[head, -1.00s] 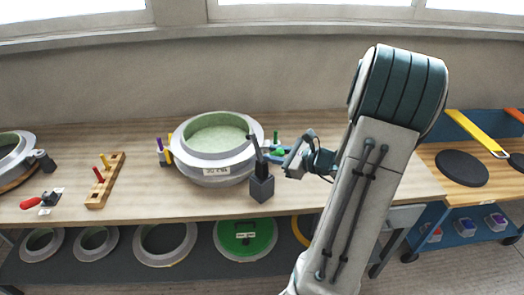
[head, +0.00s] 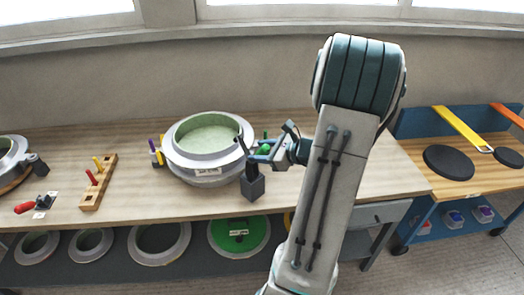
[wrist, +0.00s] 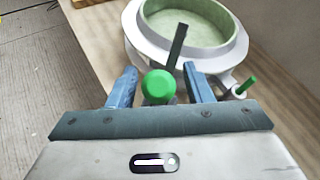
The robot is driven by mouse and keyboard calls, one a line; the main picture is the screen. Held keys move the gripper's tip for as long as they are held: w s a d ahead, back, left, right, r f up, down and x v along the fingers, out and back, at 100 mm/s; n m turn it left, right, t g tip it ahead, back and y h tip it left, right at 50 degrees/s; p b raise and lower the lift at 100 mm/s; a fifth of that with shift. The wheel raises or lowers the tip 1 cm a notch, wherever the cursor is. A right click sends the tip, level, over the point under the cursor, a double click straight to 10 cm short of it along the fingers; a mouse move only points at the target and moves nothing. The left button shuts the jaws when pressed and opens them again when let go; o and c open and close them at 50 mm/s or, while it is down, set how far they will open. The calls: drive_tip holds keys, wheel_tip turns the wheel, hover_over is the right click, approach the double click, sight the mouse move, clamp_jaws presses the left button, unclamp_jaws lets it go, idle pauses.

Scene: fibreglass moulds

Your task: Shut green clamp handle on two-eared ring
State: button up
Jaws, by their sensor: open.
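The two-eared ring (head: 205,172) is a grey-white round mould with a pale green inside and a label on its front, standing on the bench. It also shows in the wrist view (wrist: 205,55). A dark clamp block (head: 253,184) stands at its front right, with a dark bar (wrist: 177,46) sticking up. The clamp's green handle (wrist: 158,86) ends in a round knob, seen between my fingers in the wrist view. My gripper (head: 258,155) is open, its blue fingers (wrist: 161,87) on either side of the knob with gaps visible. The handle's lower part is hidden.
A green pin (wrist: 246,86) stands by the ring's right ear. Purple and yellow pins (head: 156,152) stand at its left. A wooden rack (head: 98,182) and a red-handled clamp (head: 35,203) lie further left. Several rings sit on the shelf below.

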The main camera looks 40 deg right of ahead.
drive_tip(key=b+v, duration=0.2)
drive_tip(key=v, duration=1.2)
drive_tip(key=shift+f, duration=0.1)
drive_tip(key=c, duration=0.6)
drive_tip(key=shift+d+f+b, duration=0.15)
drive_tip(key=shift+f+b, duration=0.15)
drive_tip(key=shift+b, duration=0.25)
clamp_jaws()
drive_tip(key=s+d+f+t+y+b, duration=0.1)
drive_tip(key=s+d+f+b, duration=0.3)
drive_tip(key=b, duration=0.9)
drive_tip(key=a+r+x, duration=0.1)
drive_tip(key=r+x, duration=0.1)
drive_tip(key=x, duration=1.1)
drive_tip(key=shift+a, duration=0.3)
